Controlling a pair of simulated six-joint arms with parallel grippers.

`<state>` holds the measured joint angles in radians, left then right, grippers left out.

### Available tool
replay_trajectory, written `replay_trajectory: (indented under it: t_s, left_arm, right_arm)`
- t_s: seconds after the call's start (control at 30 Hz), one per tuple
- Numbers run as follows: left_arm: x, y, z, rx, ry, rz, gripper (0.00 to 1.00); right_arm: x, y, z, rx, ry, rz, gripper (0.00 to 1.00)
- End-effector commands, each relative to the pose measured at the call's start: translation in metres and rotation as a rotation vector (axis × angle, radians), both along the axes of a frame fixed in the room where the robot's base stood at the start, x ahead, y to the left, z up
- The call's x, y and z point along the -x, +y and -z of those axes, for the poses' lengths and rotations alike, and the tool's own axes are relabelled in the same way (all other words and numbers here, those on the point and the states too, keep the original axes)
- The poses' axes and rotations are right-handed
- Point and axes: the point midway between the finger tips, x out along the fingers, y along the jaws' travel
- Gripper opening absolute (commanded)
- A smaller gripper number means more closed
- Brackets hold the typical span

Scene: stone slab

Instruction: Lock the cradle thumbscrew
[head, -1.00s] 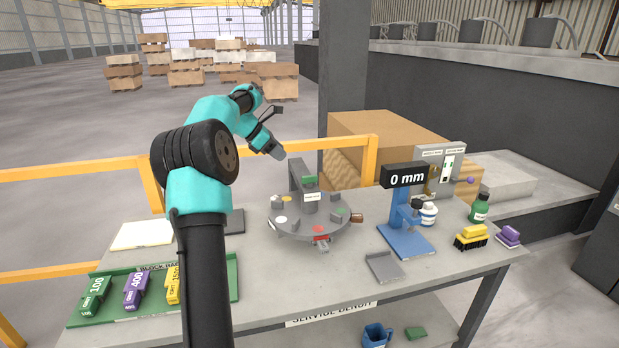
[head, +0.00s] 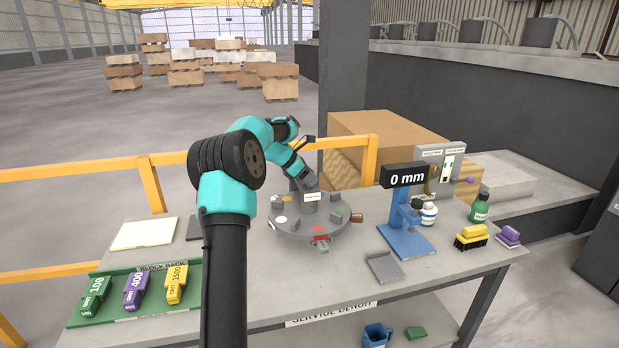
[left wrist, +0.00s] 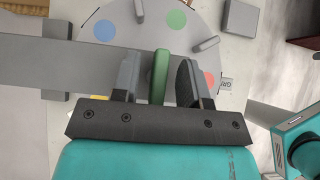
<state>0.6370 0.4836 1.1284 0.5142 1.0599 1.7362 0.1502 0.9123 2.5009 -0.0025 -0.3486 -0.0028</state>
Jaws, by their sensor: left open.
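The round grey turntable-like fixture (head: 300,231) stands mid-bench, with a labelled hub (head: 311,197) at its centre and coloured dots on its plate. A green upright tab (left wrist: 160,84), which looks like the thumbscrew, shows in the left wrist view. My left gripper (left wrist: 159,64) is open with one finger on each side of the tab, a small gap showing on both sides. In the head view my left gripper (head: 308,184) is over the hub and hides the tab. My right gripper is not in view.
A blue stand with a 0 mm display (head: 404,177) is right of the fixture. A red clamp-like piece (head: 320,239) sits on the fixture's front edge. A green rack (head: 130,314) with grit blocks is front left. A bottle (head: 480,207) and brushes (head: 470,237) are at right.

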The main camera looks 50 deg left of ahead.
Motion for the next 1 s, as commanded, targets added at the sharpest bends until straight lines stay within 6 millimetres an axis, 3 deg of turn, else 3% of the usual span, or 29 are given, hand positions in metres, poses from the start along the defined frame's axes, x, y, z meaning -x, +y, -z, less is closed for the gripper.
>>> replay_trajectory:
  t_s: [0.27,0.7,1.0]
  left_arm:
    - [-0.0008,-0.0005,0.0008,0.000,0.000,0.000,0.40]
    - [-0.0007,-0.0006,0.0007,0.001,0.000,0.001,0.00]
    - [-0.0007,-0.0004,0.0007,0.001,0.000,0.022,0.00]
  right_arm:
    - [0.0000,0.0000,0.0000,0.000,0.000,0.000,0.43]
    - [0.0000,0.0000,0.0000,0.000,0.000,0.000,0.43]
    - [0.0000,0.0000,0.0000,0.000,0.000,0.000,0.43]
